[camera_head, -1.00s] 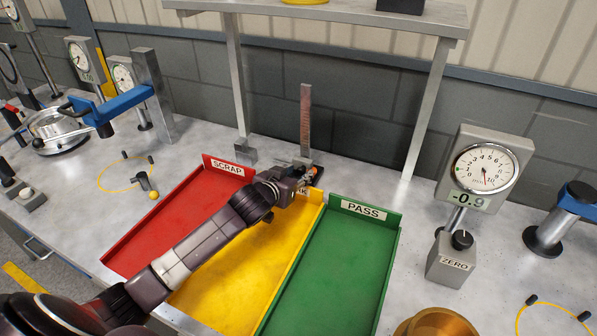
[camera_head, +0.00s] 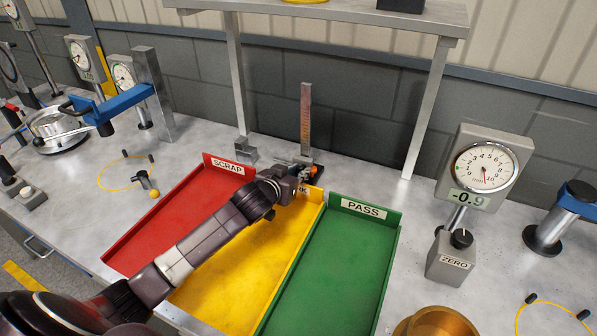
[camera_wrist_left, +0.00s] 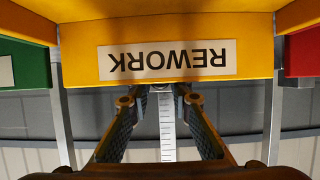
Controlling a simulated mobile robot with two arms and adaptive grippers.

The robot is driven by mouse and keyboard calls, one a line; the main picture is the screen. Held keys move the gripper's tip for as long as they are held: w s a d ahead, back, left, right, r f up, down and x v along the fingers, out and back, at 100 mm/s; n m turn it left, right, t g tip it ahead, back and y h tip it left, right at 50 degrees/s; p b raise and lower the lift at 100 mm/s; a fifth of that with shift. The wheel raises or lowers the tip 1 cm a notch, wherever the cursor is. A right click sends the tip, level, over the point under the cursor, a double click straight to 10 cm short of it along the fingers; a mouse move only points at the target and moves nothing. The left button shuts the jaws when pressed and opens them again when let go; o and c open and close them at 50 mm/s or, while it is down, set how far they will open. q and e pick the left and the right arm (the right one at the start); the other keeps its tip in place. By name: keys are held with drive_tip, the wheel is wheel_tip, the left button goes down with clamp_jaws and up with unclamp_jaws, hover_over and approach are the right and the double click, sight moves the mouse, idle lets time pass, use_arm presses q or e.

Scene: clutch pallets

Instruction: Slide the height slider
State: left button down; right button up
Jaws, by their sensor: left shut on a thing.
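The height gauge is an upright steel scale (camera_head: 306,112) on a dark base, standing behind the yellow REWORK tray (camera_head: 240,285). In the left wrist view the graduated scale (camera_wrist_left: 167,130) runs between my fingers. My left gripper (camera_head: 304,172) is at the lower end of the scale, just behind the tray's back wall. In the left wrist view its two fingers (camera_wrist_left: 160,98) are on either side of the gauge's slider and shut on it. The slider itself is mostly hidden by the fingers and the REWORK label wall. My right gripper is not in view.
The red SCRAP tray (camera_head: 130,250) and green PASS tray (camera_head: 330,275) flank the yellow one. A shelf (camera_head: 340,12) on metal legs stands over the gauge. A dial gauge (camera_head: 484,166) with a ZERO block (camera_head: 451,258) is at right. A brass ring (camera_head: 436,322) is at front.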

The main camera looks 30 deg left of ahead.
use_arm(q)
wheel_tip(320, 180, up, 12)
drive_tip(key=p, duration=1)
drive_tip(key=shift+f, duration=0.15)
drive_tip(key=c, duration=1.7)
unclamp_jaws()
drive_tip(key=shift+f, duration=0.1)
drive_tip(key=shift+c, duration=0.2)
drive_tip(key=v, duration=1.2)
drive_tip(key=shift+s+f, duration=0.1)
drive_tip(key=shift+f, duration=0.05)
